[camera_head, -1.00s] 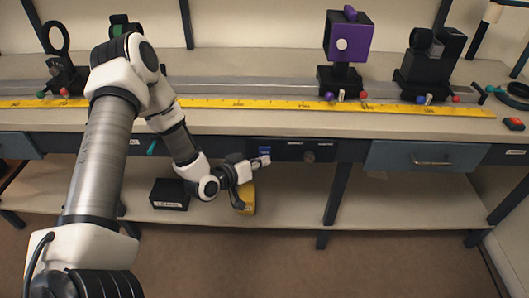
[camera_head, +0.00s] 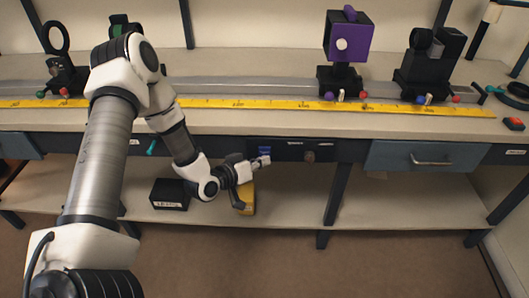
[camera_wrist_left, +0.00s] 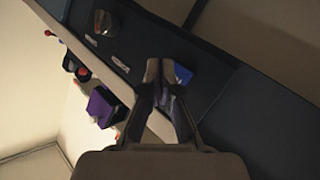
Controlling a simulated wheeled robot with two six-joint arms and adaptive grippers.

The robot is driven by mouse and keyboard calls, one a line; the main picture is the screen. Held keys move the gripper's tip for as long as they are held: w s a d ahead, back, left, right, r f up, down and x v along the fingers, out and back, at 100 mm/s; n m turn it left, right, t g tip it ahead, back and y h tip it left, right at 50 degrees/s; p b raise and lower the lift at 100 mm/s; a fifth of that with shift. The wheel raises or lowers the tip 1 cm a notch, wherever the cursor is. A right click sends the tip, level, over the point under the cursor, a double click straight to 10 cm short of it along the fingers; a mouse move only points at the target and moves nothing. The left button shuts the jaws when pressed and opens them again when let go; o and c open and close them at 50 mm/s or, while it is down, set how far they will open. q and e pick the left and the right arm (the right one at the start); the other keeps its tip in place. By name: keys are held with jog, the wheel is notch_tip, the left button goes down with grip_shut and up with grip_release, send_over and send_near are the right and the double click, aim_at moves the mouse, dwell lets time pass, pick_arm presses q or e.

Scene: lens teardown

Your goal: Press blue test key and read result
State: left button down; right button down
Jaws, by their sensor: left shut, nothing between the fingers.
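The blue test key (camera_head: 264,151) is on the dark panel (camera_head: 320,152) under the bench front. In the left wrist view the blue key (camera_wrist_left: 183,73) shows right beside the tips of my left gripper (camera_wrist_left: 160,72). In the head view my left gripper (camera_head: 264,161) is shut and empty, its tips at the lower part of the key. I cannot tell whether they touch it. No readable result shows in either view. My right gripper is not in view.
A round knob (camera_head: 310,156) sits on the panel right of the key. A yellow object (camera_head: 248,200) and a black box (camera_head: 169,194) are on the lower shelf. A blue drawer (camera_head: 423,156) is to the right. A yellow ruler (camera_head: 250,104) runs along the bench top.

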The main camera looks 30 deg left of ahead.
pick_arm(q)
jog(key=shift+w+a, duration=0.25)
jog(key=shift+w, duration=0.1)
jog(key=shift+w+a, duration=0.2)
jog(key=shift+w, duration=0.15)
dwell(0.7)
jog(key=shift+s+d, duration=0.45)
jog(key=shift+s, duration=0.25)
jog(key=s+d, duration=0.1)
jog(key=s, duration=0.2)
jog(key=s+d, duration=0.1)
jog(key=shift+s+d, duration=0.15)
jog(key=shift+d, duration=0.15)
